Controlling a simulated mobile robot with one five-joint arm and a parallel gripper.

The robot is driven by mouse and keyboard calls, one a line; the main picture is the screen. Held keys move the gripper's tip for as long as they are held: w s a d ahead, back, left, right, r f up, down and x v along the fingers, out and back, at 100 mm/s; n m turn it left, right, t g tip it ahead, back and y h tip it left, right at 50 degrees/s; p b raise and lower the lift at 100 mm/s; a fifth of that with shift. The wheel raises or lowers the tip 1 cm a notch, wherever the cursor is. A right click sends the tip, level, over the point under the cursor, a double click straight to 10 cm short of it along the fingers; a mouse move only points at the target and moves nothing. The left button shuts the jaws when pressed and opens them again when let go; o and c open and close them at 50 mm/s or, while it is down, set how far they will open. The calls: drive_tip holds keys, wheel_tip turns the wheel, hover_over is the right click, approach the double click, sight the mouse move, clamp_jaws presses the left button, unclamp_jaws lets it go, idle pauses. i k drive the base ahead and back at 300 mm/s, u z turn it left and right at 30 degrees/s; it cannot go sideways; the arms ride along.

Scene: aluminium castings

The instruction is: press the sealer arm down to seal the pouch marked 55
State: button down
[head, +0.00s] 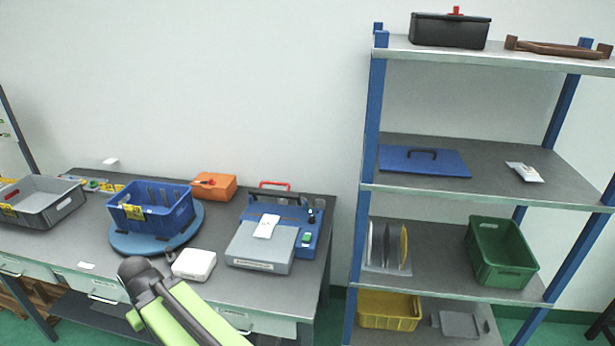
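The sealer, with a blue body (311,225) and a grey front table (258,250), stands on the right part of the workbench. A dark bar, which looks like the sealer arm (277,197), runs across its back with a red handle (274,184) above it. The arm seems raised, but its exact angle is hard to tell. A white pouch (266,227) lies across the sealer's front, its upper end near the bar. Its marking is too small to read. My green and black arm rises at the bottom, left of the sealer; my gripper does not show.
On the workbench (225,215) are a white box (194,264), a blue crate (152,212) on a blue turntable (122,243), an orange box (214,187) and a grey crate (42,203). A blue-post shelf rack (368,150) stands right of the bench.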

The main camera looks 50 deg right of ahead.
sight(287, 194)
drive_tip(key=z, duration=0.35)
drive_tip(key=i, duration=1)
drive_tip(key=u, duration=0.05)
